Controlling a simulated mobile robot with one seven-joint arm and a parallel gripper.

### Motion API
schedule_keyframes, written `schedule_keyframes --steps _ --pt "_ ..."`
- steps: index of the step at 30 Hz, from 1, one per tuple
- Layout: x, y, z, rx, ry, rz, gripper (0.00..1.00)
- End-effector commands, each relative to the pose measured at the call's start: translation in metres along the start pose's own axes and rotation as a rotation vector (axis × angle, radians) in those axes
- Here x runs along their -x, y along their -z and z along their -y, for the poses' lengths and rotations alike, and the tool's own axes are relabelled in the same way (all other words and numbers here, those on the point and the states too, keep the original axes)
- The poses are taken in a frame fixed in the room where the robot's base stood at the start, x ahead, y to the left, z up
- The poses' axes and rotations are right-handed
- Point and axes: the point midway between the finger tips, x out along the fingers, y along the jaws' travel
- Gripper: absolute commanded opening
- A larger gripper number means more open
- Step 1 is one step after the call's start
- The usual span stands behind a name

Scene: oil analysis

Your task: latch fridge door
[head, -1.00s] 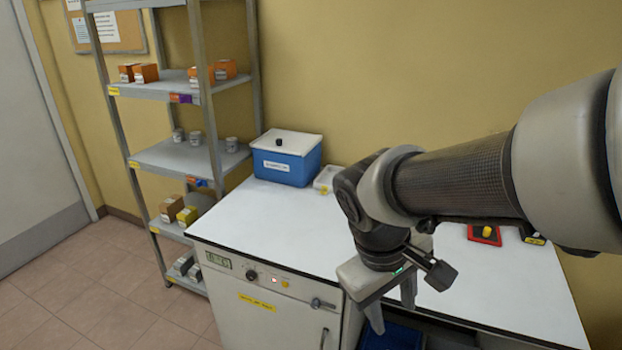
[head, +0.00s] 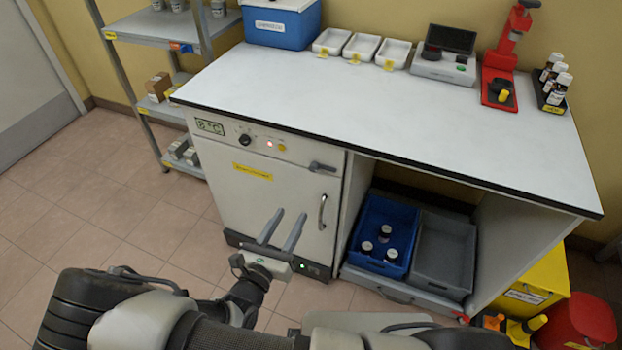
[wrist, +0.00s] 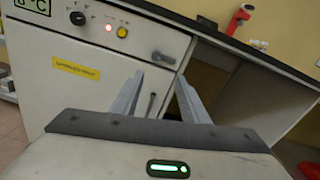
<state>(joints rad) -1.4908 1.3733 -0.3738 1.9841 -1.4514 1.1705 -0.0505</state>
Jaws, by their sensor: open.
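The fridge door (head: 265,200) is a white panel under the left part of the bench, with a yellow label and a vertical bar handle (head: 322,212) at its right side. It looks closed or nearly closed; I cannot tell if it is latched.
The bench top (head: 330,95) has a blue box (head: 280,25), white trays and a red stand (head: 500,70) along the back. Right of the door, an open bay holds a blue crate (head: 352,240) with bottles and a grey crate (head: 443,250). Floor is free at left.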

Motion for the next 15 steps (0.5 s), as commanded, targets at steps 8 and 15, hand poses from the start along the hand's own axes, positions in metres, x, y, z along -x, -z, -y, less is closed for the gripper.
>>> schedule_keyframes --steps 8,15 --pt "-0.024 0.006 -0.006 0.026 -0.029 0.018 0.41" --pt "-0.076 0.005 -0.007 0.024 -0.026 0.017 0.41"
